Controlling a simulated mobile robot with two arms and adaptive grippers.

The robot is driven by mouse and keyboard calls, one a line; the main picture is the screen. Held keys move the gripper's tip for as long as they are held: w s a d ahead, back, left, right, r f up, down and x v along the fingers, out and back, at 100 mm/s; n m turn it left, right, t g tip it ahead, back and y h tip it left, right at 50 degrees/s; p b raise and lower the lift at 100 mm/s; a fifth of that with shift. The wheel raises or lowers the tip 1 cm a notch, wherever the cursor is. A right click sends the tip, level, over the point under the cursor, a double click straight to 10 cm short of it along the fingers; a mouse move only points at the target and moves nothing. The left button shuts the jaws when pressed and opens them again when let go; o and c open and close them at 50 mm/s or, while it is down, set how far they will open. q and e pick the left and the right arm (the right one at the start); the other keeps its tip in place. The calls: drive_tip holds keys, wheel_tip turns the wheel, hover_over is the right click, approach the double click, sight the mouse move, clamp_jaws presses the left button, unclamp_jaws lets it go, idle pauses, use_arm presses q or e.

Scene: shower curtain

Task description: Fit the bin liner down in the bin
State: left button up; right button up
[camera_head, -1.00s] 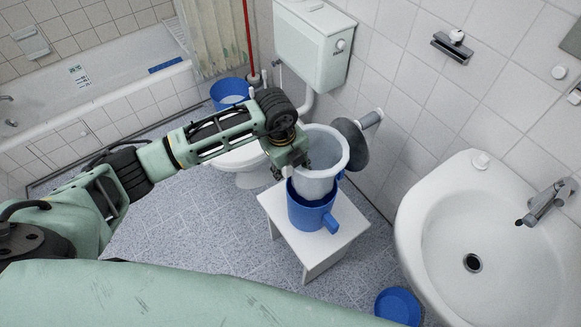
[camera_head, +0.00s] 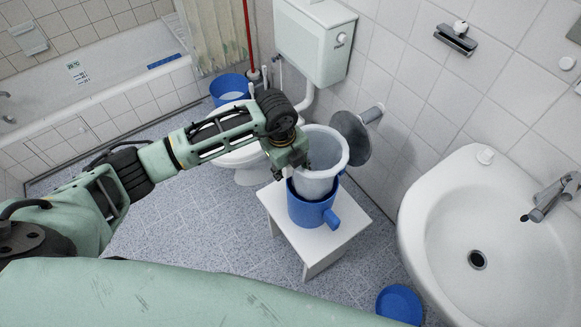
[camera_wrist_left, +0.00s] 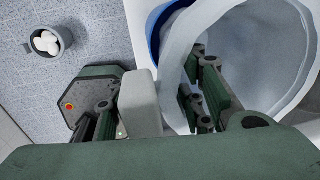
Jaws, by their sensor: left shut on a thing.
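The bin liner (camera_head: 326,148) is a pale, translucent, bucket-shaped sleeve with a wide rim. Its lower part is inside the blue bin (camera_head: 309,207), and its upper part stands well above the bin's rim. The bin has a handle at the right and stands on a white stool. My left gripper (camera_head: 293,165) is shut on the liner's rim at its left side. In the left wrist view the fingers (camera_wrist_left: 205,92) straddle the liner's wall (camera_wrist_left: 262,60), with the blue bin rim (camera_wrist_left: 157,32) behind.
The white stool (camera_head: 346,226) has a little bare top around the bin. A toilet (camera_head: 240,150) stands behind, a washbasin (camera_head: 470,215) at right. A blue bowl (camera_head: 398,303) is on the floor, and a blue bucket (camera_head: 229,90) is beside the bathtub (camera_head: 110,75). A grey round disc (camera_head: 352,137) is close behind the liner.

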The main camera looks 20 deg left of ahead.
use_arm(q)
wheel_tip(320, 180, down, 10)
drive_tip(key=b, duration=0.7)
idle(2.3)
drive_tip(key=shift+f, duration=0.1)
drive_tip(key=o, duration=1.5)
drive_tip(key=r, duration=0.4)
drive_tip(key=s+r, duration=0.1)
drive_tip(key=r, duration=0.2)
drive_tip(key=a+r, duration=0.1)
drive_tip(key=r, duration=0.3)
drive_tip(key=shift+s+r, duration=0.15)
drive_tip(key=shift+r, duration=0.15)
drive_tip(key=shift+r+p, duration=1.3)
drive_tip(key=shift+r, duration=0.95)
drive_tip(key=shift+f, duration=0.1)
